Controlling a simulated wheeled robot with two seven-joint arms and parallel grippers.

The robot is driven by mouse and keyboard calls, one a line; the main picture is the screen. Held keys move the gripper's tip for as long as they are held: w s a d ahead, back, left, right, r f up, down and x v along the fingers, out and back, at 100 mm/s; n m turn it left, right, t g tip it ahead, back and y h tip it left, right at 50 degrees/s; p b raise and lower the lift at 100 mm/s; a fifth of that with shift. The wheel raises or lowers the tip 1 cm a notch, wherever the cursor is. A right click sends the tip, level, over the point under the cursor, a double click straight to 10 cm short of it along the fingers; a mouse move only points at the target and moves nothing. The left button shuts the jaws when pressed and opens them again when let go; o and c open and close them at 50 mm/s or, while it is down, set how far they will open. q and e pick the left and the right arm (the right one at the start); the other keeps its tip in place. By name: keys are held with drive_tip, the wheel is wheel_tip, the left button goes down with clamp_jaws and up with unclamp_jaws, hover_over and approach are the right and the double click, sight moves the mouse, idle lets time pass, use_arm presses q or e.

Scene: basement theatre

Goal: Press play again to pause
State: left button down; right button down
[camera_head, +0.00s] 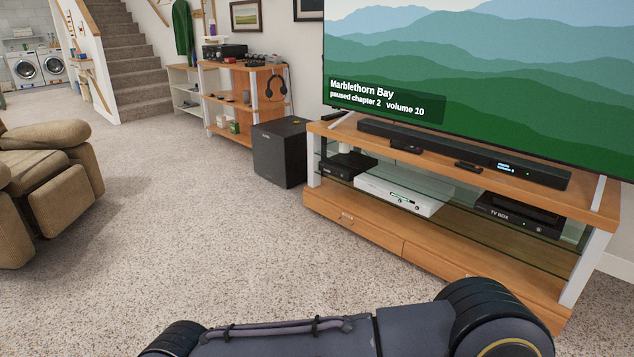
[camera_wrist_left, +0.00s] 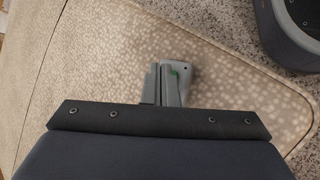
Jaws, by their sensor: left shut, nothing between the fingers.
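The TV (camera_head: 480,85) shows green hills and a caption reading "Marblethorn Bay, paused chapter 2 volume 10". In the left wrist view my left gripper (camera_wrist_left: 168,84) is shut, with nothing between its fingers. Its fingertips are over or against a small grey object (camera_wrist_left: 183,71) with a dark dot and a bit of green near it. This may be a remote, but the fingers hide most of it, and I cannot tell whether they touch it. It lies on a beige patterned surface (camera_wrist_left: 225,85). My right gripper is in neither view.
A wooden TV stand (camera_head: 365,228) holds a soundbar (camera_head: 450,152), a white player (camera_head: 398,192) and a black TV box (camera_head: 520,215). A subwoofer (camera_head: 280,152) stands left of it. A tan recliner (camera_head: 50,175) is at left. Carpet between them is clear.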

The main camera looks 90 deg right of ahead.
use_arm(q)
drive_tip(key=shift+r, duration=0.35)
wheel_tip(320, 180, up, 6)
drive_tip(key=p, duration=0.5)
wheel_tip(320, 180, up, 2)
drive_tip(key=shift+r+p, duration=0.15)
drive_tip(key=shift+p, duration=1)
idle(0.3)
